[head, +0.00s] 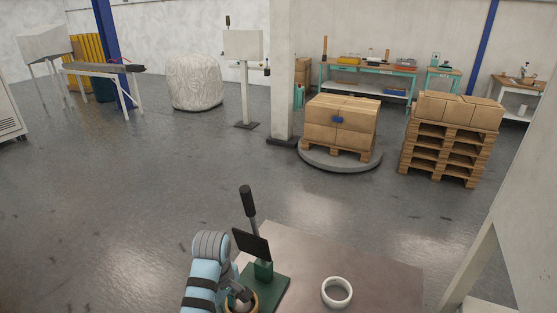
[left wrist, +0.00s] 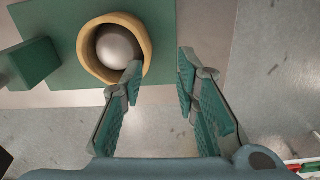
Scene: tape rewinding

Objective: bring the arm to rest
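My left arm (head: 205,278) reaches in at the bottom of the head view, over the left edge of the table. In the left wrist view my left gripper (left wrist: 160,72) is open, with nothing between its fingers. A tan roll (left wrist: 86,62) sits around a silver dome (left wrist: 118,47) on a green base (left wrist: 165,15). The left finger overlaps the roll's edge in the picture; I cannot tell whether they touch. In the head view the roll (head: 254,303) is partly hidden by my arm. My right gripper is in neither view.
The green stand has a black plate (head: 252,245) and an upright black-handled lever (head: 248,201). A white roll (head: 337,292) lies on the brown tabletop (head: 390,270). Boxes on a round platform (head: 340,160) and stacked pallets (head: 445,150) stand farther back. The floor between is clear.

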